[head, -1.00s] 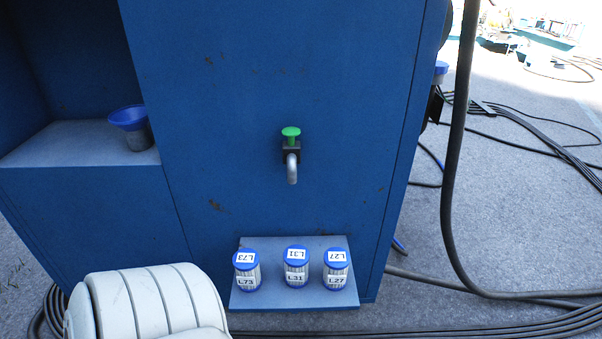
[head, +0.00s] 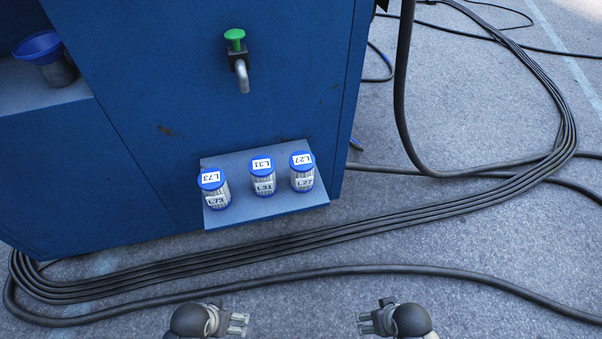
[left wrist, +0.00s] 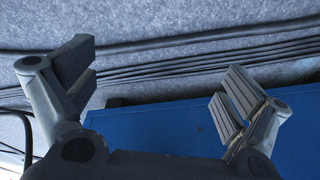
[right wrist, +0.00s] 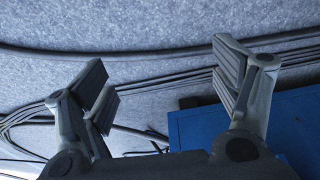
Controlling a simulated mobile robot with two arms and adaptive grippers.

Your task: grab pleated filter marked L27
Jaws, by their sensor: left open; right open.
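The pleated filter marked L27 (head: 302,172) stands upright at the right end of a small blue shelf (head: 222,216), with a blue cap and a white label. The filter marked L31 (head: 262,177) stands in the middle and the filter marked L73 (head: 213,188) at the left. My left gripper (head: 244,324) and right gripper (head: 362,323) are at the bottom of the head view, well short of the shelf, both empty. The left wrist view shows the left fingers (left wrist: 155,95) spread apart. The right wrist view shows the right fingers (right wrist: 168,90) spread apart. No filter shows in either wrist view.
A blue cabinet (head: 190,110) rises behind the shelf, with a green-topped tap (head: 238,60) above it. A blue funnel-topped cup (head: 45,58) stands at upper left. Thick black cables (head: 400,215) cross the ground between the grippers and the shelf.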

